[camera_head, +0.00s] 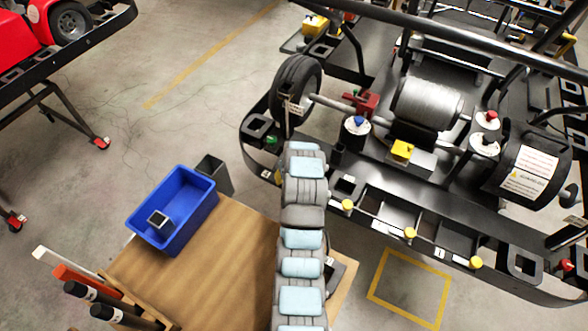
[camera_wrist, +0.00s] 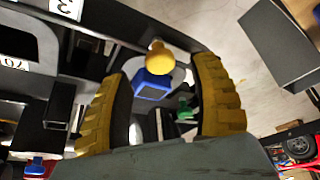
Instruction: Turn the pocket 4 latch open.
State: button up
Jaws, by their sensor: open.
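My gripper (camera_wrist: 160,68) is open, with its two yellow-padded fingers spread wide in the wrist view. A round yellow knob (camera_wrist: 157,58) and a blue block (camera_wrist: 152,85) show in the gap between the fingers, with no clear contact. A small green piece (camera_wrist: 186,109) shows near the right finger. In the head view my arm reaches to the left end of the black kart stand (camera_head: 375,185) and hides the gripper. Yellow knobs stand along the stand's front edge, one of them nearest my arm (camera_head: 347,205). I cannot tell which latch belongs to pocket 4.
A kart wheel (camera_head: 295,88) and motor (camera_head: 425,103) rise behind the stand's edge. A red kart (camera_head: 30,35) stands at upper left. Floor between is open.

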jog(key=v, duration=0.8)
dwell(0.4)
jog(key=shift+s+r, duration=0.1)
jog(key=shift+r, duration=0.1)
dwell(0.6)
